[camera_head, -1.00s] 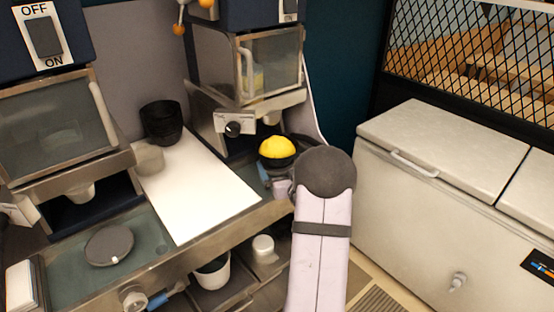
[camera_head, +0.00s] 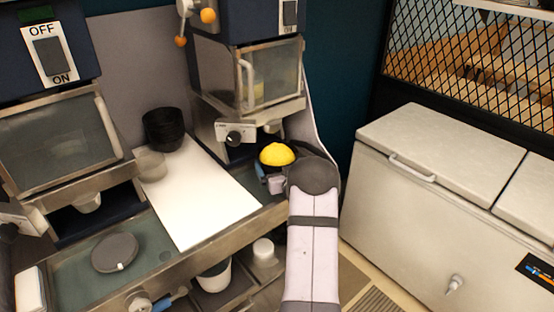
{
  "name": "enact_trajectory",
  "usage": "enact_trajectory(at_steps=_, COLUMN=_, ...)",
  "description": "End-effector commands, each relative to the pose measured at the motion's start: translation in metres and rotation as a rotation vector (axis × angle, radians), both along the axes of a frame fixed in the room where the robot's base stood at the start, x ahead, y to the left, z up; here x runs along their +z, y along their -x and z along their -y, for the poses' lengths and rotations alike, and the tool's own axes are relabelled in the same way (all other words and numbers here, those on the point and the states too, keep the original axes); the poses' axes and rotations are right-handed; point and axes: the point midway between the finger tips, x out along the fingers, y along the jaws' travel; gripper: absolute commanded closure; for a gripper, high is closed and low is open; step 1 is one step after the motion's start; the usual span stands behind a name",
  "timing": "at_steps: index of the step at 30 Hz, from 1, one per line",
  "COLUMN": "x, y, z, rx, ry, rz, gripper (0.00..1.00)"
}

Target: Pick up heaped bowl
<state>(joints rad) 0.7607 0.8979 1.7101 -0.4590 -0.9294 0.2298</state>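The heaped bowl (camera_head: 277,155) is a small dark bowl with a smooth yellow heap on top. It is at the right end of the counter, below the right-hand dispenser. My arm reaches up from the bottom of the picture. My gripper (camera_head: 262,173) is partly visible just in front of and below the bowl, with a blue part and a lilac wrist beside it. The arm's dark joint hides some of it. The fingertips are too small and covered to tell whether they are open or touch the bowl.
A white board (camera_head: 200,198) lies clear on the counter. A stack of black bowls (camera_head: 163,130) and a translucent container (camera_head: 150,165) stand at its back left. Two dispensers overhang the counter, the right one (camera_head: 270,75) close to the bowl. A white chest freezer (camera_head: 430,190) stands right.

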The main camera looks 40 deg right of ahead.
Motion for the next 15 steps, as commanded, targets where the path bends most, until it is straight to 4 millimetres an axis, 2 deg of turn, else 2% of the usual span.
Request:
enact_trajectory(at_steps=4, x=-0.0007, y=-0.0073, z=0.0026, rx=0.001, ry=0.0, rz=0.001, gripper=0.0)
enact_trajectory(at_steps=12, x=-0.0017, y=-0.0083, z=0.003, rx=0.0, ry=0.0, rz=0.001, gripper=0.0)
enact_trajectory(at_steps=14, x=-0.0016, y=-0.0083, z=0.003, rx=0.0, ry=0.0, rz=0.001, gripper=0.12)
enact_trajectory(at_steps=15, x=-0.0016, y=-0.0082, z=0.003, rx=0.0, ry=0.0, rz=0.001, gripper=0.21)
